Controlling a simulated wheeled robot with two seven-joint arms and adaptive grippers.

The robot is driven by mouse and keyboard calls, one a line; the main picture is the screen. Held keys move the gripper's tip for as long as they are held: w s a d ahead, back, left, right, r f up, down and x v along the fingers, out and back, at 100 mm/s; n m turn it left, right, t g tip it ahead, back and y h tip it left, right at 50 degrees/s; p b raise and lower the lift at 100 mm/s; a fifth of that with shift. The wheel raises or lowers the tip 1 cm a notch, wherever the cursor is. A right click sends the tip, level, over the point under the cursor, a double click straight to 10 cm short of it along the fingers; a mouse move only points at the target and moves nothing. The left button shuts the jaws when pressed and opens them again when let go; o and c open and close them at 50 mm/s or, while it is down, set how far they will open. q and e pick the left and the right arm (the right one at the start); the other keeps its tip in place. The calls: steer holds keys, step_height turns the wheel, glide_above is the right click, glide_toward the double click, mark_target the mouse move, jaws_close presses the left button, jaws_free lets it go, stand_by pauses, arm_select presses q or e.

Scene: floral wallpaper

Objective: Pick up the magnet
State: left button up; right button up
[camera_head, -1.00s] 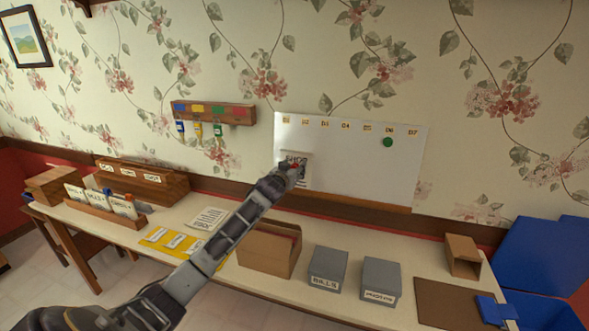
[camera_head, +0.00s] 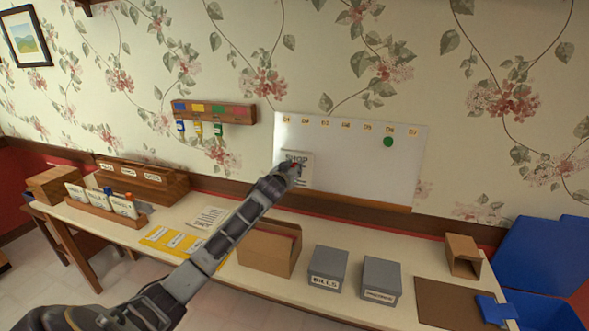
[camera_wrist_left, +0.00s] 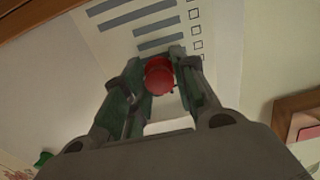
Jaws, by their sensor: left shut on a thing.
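A red round magnet (camera_wrist_left: 159,76) sits between the fingers of my left gripper (camera_wrist_left: 155,85) in the left wrist view, in front of a paper list. My left gripper (camera_head: 292,168) is shut on this magnet at the lower left of the whiteboard in the head view, where the magnet is mostly hidden. The list (camera_head: 302,160), headed "SHOP", hangs on the whiteboard (camera_head: 350,165), partly covered by the gripper. A green round magnet (camera_head: 388,142) sits on the board under the right-hand labels. My right gripper is not in view.
Below the board, the table holds an open cardboard box (camera_head: 268,247), two grey boxes (camera_head: 328,268) and a yellow sheet (camera_head: 174,242). A wooden key rack (camera_head: 214,112) hangs left of the board. A blue bin (camera_head: 545,255) stands at the right.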

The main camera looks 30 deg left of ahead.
arm_select(q)
steer(key=shift+r, duration=0.75)
steer(key=shift+s+d, duration=0.15)
steer(key=shift+s, duration=0.5)
steer(key=f+b+v, duration=0.2)
steer(key=v, duration=1.4)
steer(key=shift+s+f, duration=0.25)
steer(key=shift+s, duration=0.05)
steer(key=shift+s+d, duration=0.1)
steer(key=shift+d, duration=0.1)
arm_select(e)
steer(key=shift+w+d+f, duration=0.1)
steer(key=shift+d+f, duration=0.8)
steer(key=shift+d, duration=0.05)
